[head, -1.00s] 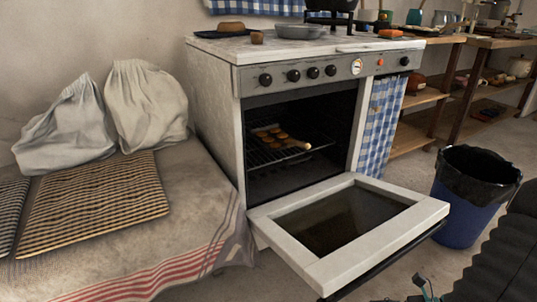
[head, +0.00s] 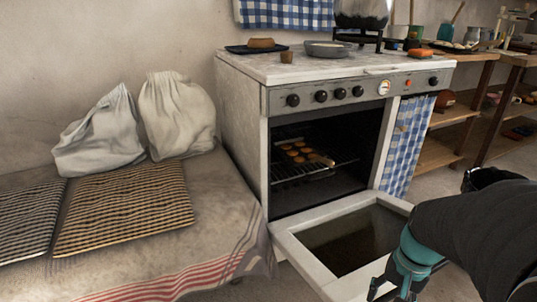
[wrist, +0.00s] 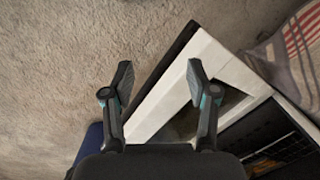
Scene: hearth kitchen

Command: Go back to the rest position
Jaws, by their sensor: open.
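My gripper (wrist: 160,85) is open and empty in the wrist view, pointing down over the floor and the edge of the lowered oven door (wrist: 150,118). In the head view my gripper (head: 392,292) shows at the bottom right, partly cut off by the frame, in front of the oven door (head: 295,255). My arm comes in from the right and hides part of the door.
A blue bin with a black liner (head: 488,178) stands right of the oven, mostly hidden by my arm. A covered bench (head: 215,215) with white sacks (head: 175,118) and striped mats (head: 125,210) is at left. Bare floor (wrist: 50,60) lies beside the door.

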